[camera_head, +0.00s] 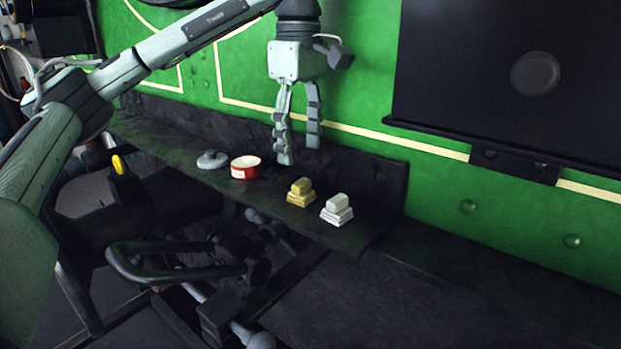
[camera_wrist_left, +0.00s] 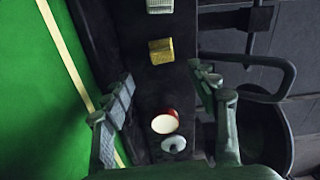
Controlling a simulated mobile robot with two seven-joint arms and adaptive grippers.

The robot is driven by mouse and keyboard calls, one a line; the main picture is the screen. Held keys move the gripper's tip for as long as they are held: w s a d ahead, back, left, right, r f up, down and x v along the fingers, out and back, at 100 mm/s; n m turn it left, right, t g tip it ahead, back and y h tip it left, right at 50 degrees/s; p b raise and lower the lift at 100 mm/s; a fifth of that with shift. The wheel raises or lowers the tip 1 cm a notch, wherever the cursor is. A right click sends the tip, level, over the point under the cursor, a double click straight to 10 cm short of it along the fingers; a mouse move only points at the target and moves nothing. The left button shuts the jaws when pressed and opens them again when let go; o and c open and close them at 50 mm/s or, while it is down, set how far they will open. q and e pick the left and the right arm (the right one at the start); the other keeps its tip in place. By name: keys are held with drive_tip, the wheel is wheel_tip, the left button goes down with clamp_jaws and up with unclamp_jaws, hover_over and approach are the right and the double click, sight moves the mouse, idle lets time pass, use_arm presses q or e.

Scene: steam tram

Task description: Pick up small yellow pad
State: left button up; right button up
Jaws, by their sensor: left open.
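The small yellow pad (camera_head: 300,191) sits on the dark shelf (camera_head: 275,214), between a red tin and a white pad. It looks like a block on a wider stepped base. In the left wrist view the yellow pad (camera_wrist_left: 161,51) lies beyond my fingertips, roughly between their lines. My left gripper (camera_head: 299,155) hangs pointing down above the shelf, behind and a little left of the yellow pad. Its fingers are apart with nothing between them. The left wrist view also shows both open fingers of the left gripper (camera_wrist_left: 163,82). My right gripper is not in view.
A white pad (camera_head: 336,209) stands close to the right of the yellow pad. A red tin (camera_head: 246,167) and a grey lid (camera_head: 212,160) are to the left. The green wall (camera_head: 355,100) rises behind the shelf. A dark panel (camera_head: 500,80) is at right.

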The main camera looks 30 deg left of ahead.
sight(301, 182)
use_arm(q)
wheel_tip(301, 182, down, 2)
drive_tip(key=shift+b, duration=0.35)
drive_tip(key=shift+s+d+f, duration=0.1)
drive_tip(key=shift+s+f, duration=0.1)
drive_tip(key=shift+f, duration=0.2)
wheel_tip(301, 182, down, 4)
drive_tip(key=shift+d+f, duration=0.1)
drive_tip(key=shift+f, duration=0.3)
drive_tip(key=c, duration=1)
drive_tip(key=shift+c, duration=0.2)
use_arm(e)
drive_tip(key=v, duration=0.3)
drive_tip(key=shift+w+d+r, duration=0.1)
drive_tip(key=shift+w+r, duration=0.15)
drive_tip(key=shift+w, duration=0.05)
use_arm(q)
drive_tip(key=shift+r+b, duration=0.1)
drive_tip(key=shift+b, duration=0.2)
